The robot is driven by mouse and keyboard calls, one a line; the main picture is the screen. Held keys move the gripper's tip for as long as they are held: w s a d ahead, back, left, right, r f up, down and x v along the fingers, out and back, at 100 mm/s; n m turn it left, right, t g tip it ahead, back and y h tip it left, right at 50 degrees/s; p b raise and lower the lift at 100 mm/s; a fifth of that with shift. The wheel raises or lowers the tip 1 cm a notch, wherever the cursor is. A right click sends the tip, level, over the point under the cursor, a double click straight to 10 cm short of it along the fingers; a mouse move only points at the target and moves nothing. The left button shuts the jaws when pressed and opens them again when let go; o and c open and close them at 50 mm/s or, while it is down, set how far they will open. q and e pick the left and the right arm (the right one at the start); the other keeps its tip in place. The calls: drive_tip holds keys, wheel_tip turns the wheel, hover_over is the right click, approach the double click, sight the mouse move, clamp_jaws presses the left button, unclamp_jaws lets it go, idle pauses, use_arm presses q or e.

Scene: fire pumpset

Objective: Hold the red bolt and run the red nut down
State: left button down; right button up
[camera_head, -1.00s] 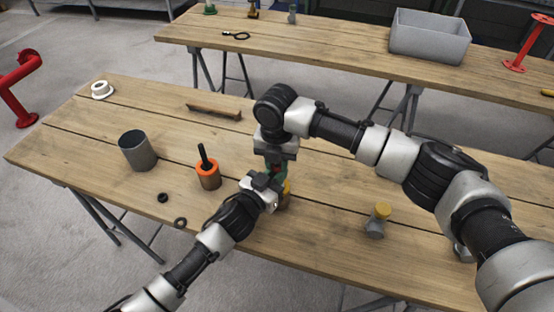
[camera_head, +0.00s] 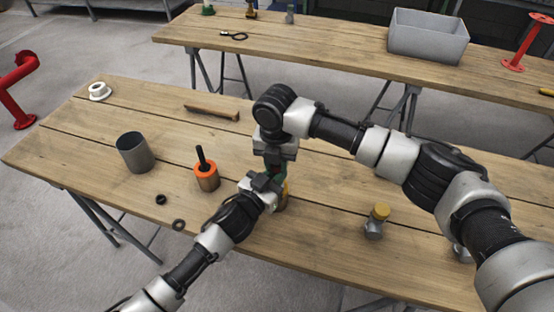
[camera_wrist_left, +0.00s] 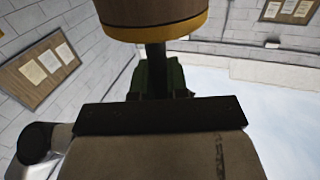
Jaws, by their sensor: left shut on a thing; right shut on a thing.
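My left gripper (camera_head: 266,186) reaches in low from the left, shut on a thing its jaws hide. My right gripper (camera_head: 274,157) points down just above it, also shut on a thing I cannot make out. A green part (camera_head: 279,173) shows between them. In the left wrist view a brown cylinder with a yellow rim (camera_wrist_left: 154,17) stands close, with a dark shaft (camera_wrist_left: 155,65) between it and the gripper; green (camera_wrist_left: 176,80) shows behind. I cannot make out the red bolt or the red nut.
To the left stand an orange-rimmed holder with a black stem (camera_head: 206,178) and a grey cup (camera_head: 134,153). Two dark rings lie near the front edge (camera_head: 179,225). A yellow-capped grey part (camera_head: 376,222) stands to the right. A wooden bar (camera_head: 212,112) lies behind.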

use_arm(q)
drive_tip(key=shift+w+r, duration=0.15)
drive_tip(key=shift+r, duration=0.55)
use_arm(e)
drive_tip(key=shift+s+d+f, duration=0.15)
drive_tip(key=shift+f, duration=0.25)
drive_tip(key=shift+s+d+f, duration=0.1)
drive_tip(key=shift+s+f, duration=0.05)
drive_tip(key=shift+f, duration=0.25)
clamp_jaws()
drive_tip(key=o, duration=0.6)
unclamp_jaws()
drive_tip(key=shift+o, duration=0.2)
use_arm(q)
drive_tip(key=shift+w+a+f, duration=0.1)
use_arm(e)
drive_tip(key=r, duration=0.3)
drive_tip(key=shift+w+a+r, duration=0.1)
drive_tip(key=shift+a+r, duration=0.1)
use_arm(q)
drive_tip(key=shift+f, duration=0.15)
use_arm(e)
drive_tip(key=shift+r, duration=0.5)
use_arm(q)
drive_tip(key=shift+f, duration=0.1)
use_arm(e)
drive_tip(key=c, duration=0.3)
drive_tip(key=shift+c, duration=0.2)
